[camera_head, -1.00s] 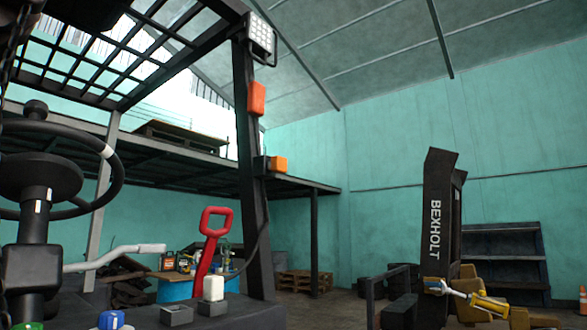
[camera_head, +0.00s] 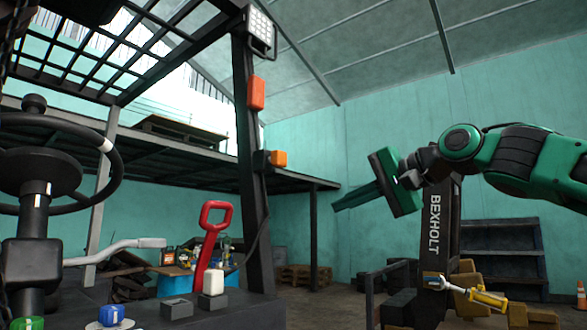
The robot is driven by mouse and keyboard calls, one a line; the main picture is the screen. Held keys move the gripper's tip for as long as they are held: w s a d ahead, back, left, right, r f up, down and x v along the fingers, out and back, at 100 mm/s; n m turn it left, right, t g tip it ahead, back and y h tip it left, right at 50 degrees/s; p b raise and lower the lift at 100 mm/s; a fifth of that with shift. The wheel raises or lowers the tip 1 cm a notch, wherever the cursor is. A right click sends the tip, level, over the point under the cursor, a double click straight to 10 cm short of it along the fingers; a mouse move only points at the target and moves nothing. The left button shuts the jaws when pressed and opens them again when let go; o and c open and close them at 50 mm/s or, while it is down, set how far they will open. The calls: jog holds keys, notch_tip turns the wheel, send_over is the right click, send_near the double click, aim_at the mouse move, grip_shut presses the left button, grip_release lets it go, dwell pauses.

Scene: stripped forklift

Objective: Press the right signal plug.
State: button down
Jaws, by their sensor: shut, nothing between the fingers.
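A white block-shaped plug (camera_head: 213,282) stands upright in the right one of two grey sockets on the dark dash, beside the foot of the post. The left grey socket (camera_head: 177,308) looks empty. A black cable runs down the post towards the white plug; its end is hard to make out. My gripper (camera_head: 338,205) is shut and empty. It is in the air right of the post, pointing left, well above and to the right of the plug and apart from everything.
A red loop handle (camera_head: 214,216) rises just behind the plug. The dark post (camera_head: 251,200) carries an orange lamp (camera_head: 278,158) that sticks out to the right. A steering wheel (camera_head: 104,147) and a grey lever (camera_head: 120,247) are at left. The air between post and gripper is clear.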

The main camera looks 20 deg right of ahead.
aim_at(285, 158)
notch_tip(285, 158, up, 13)
jog(key=m+t+y, duration=0.1)
jog(key=y, duration=0.2)
jog(key=shift+f+t, duration=0.2)
jog(key=shift+t, duration=0.2)
jog(key=shift+a, duration=0.15)
jog(key=x, duration=1.4)
jog(key=shift+w, duration=0.1)
